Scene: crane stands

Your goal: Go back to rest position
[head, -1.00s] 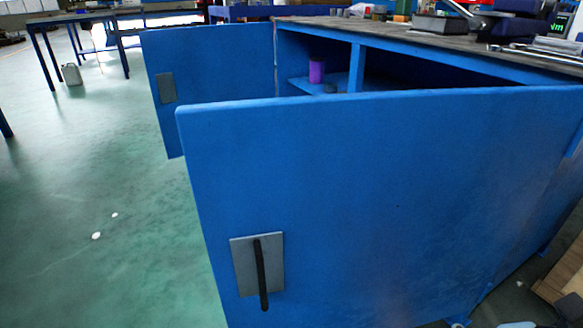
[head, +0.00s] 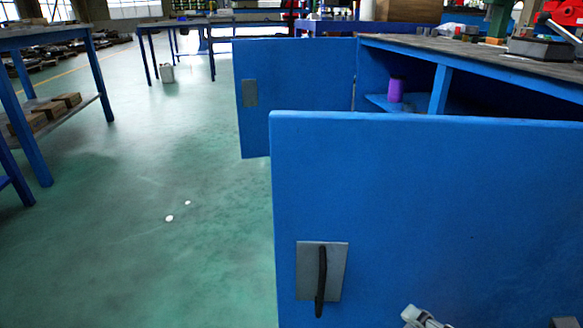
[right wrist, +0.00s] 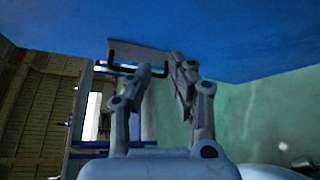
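The blue cabinet (head: 400,70) stands with two doors swung open. The near door (head: 430,200) fills the lower right of the head view and carries a grey plate (head: 309,262) with a black handle (head: 321,282). The far door (head: 300,90) is behind it. In the right wrist view my right gripper (right wrist: 162,72) has its two fingers apart with nothing between them. The blue door panel (right wrist: 220,35) and its handle plate (right wrist: 135,52) show beyond the fingertips. A light grey piece of my right gripper seems to show at the head view's bottom edge. My left gripper is out of view.
A purple cylinder (head: 396,90) stands on the cabinet's inner shelf. Tools and boxes lie on the cabinet top (head: 470,52). A blue table (head: 40,40) stands at the left, with blocks on its lower shelf. The green floor (head: 150,180) between is clear.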

